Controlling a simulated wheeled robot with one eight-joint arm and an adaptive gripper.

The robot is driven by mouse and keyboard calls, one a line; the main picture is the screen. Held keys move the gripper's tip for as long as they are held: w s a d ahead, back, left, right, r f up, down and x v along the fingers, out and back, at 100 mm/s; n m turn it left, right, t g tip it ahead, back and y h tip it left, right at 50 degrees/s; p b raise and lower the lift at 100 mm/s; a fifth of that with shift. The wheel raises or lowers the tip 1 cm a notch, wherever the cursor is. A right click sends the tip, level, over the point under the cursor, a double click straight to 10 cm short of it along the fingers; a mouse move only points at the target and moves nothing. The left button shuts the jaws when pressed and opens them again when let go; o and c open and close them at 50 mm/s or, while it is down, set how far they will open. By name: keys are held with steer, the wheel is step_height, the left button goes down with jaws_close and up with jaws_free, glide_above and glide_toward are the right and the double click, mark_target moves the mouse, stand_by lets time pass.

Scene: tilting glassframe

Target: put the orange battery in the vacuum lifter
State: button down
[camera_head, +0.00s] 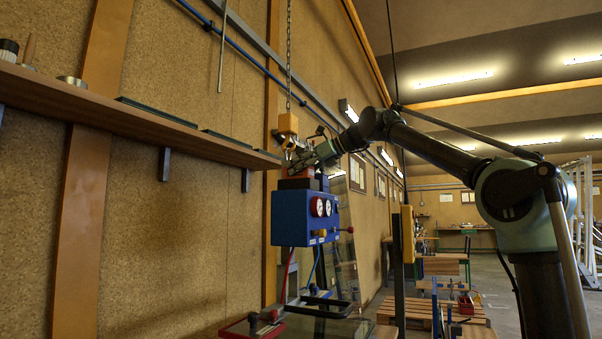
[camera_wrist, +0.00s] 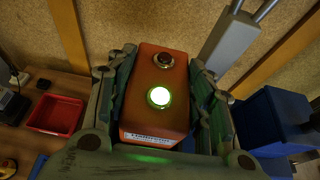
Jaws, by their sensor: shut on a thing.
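The orange battery (camera_wrist: 150,118) is a box with a lit green button and a dark red button on its upper face. My gripper (camera_wrist: 160,85) is shut on it, with a finger along each side. In the head view the orange battery (camera_head: 298,173) shows just above the blue vacuum lifter (camera_head: 290,225), under my gripper (camera_head: 306,160). The lifter has two round gauges and hangs below a chain and a yellow block. A dark part lies between the battery and the blue box. Whether the battery is seated in it or only above it, I cannot tell.
A wooden shelf (camera_head: 130,120) runs along the cork wall at the left and ends close to my gripper. A yellow post (camera_head: 408,235) stands to the right of the lifter. A red tray (camera_wrist: 55,115) lies at left in the wrist view.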

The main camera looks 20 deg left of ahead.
steer(key=c, duration=0.8)
jaws_free()
steer(key=shift+f, duration=0.1)
steer(key=shift+o, duration=0.2)
steer(key=v, duration=1.2)
